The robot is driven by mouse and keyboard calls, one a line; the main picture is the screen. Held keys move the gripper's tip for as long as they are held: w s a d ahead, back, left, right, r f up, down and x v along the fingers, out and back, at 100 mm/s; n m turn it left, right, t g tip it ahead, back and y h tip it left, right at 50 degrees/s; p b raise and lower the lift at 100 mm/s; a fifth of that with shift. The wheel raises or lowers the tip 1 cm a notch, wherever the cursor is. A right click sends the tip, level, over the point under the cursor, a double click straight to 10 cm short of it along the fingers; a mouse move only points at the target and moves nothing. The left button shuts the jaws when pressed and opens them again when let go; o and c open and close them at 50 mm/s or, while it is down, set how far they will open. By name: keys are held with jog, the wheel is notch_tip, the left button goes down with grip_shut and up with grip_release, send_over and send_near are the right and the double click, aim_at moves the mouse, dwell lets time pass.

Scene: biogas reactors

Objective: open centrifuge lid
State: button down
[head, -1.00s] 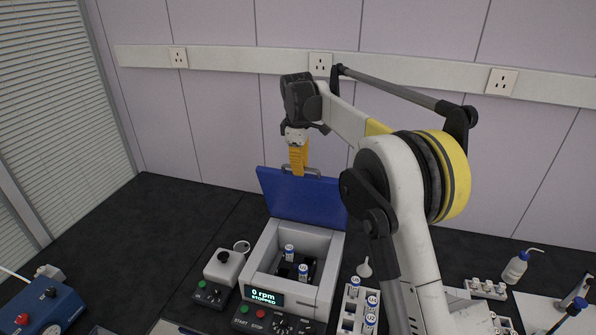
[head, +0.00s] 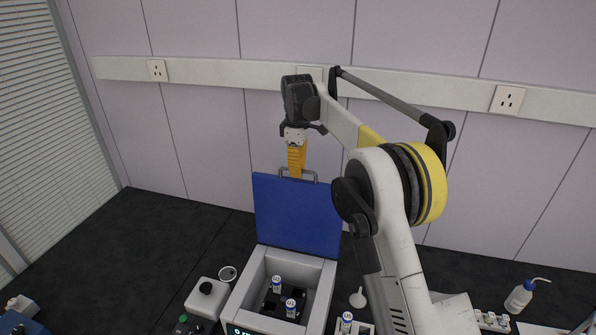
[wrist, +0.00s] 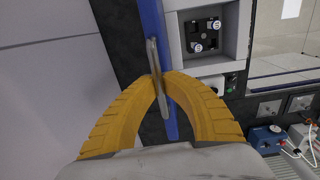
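The centrifuge (head: 313,300) is a light grey box on the black bench. Its blue lid (head: 297,215) stands raised at the back, about upright, with a grey bar handle (head: 313,174) on its top edge. The open chamber shows a dark rotor (head: 271,300) with two capped tubes. My gripper (head: 296,173) is above the lid at the handle. In the wrist view, its yellow fingers (wrist: 161,77) come together around the handle (wrist: 156,72), with the lid (wrist: 153,22) seen nearly edge-on. The exact finger contact is partly hidden.
A small grey device (head: 205,297) stands left of the centrifuge. A funnel (head: 358,298) and a tube rack (head: 347,325) are to its right, near my arm. A wash bottle (head: 520,297) stands far right. The wall is close behind the lid.

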jog(key=c, duration=1.5)
grip_release()
jog(key=shift+r, duration=0.15)
notch_tip(320, 180, up, 7)
jog(key=shift+s+a+r, duration=0.1)
jog(key=shift+r, duration=0.05)
jog(key=shift+s, duration=0.1)
